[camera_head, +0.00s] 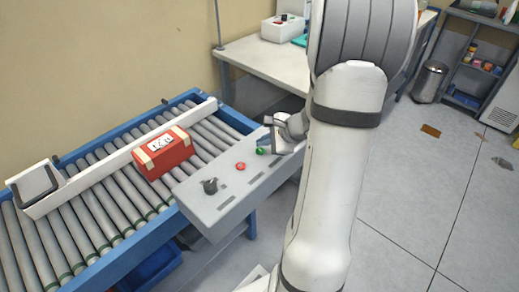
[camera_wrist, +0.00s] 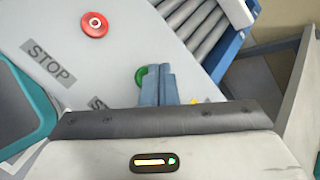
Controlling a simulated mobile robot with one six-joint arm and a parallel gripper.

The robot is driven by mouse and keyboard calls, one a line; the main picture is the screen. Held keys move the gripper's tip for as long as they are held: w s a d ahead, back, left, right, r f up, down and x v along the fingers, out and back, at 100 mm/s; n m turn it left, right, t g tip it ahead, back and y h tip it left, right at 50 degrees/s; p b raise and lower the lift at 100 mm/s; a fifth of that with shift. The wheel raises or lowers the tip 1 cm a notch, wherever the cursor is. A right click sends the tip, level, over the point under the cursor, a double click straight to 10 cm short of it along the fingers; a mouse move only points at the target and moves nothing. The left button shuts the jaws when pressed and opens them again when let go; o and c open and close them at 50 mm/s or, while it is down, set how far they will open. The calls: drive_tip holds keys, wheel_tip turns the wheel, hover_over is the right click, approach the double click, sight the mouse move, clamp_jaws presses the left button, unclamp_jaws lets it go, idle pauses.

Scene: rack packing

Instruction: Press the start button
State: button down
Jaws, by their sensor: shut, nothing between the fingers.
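A green button (camera_head: 262,150) sits on the grey control panel (camera_head: 226,202) beside the roller conveyor. In the wrist view the green button (camera_wrist: 140,76) shows only at its left edge, the rest hidden behind my fingers. My gripper (camera_head: 279,148) is shut and empty, close to the green button at the panel's far end. In the wrist view my gripper's shut fingers (camera_wrist: 158,72) point at the button and overlap it. I cannot tell whether they touch it. A red button (camera_head: 240,166) is nearby on the panel, and it also shows in the wrist view (camera_wrist: 95,24), near a STOP label.
A black knob (camera_head: 209,186) stands on the panel's near end. A red box (camera_head: 163,153) lies on the roller conveyor (camera_head: 95,229) against a white rail.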

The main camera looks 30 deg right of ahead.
sight(264, 151)
drive_tip(key=shift+r, duration=0.1)
wheel_tip(264, 151, up, 5)
drive_tip(key=p, duration=0.3)
drive_tip(key=shift+p, duration=0.3)
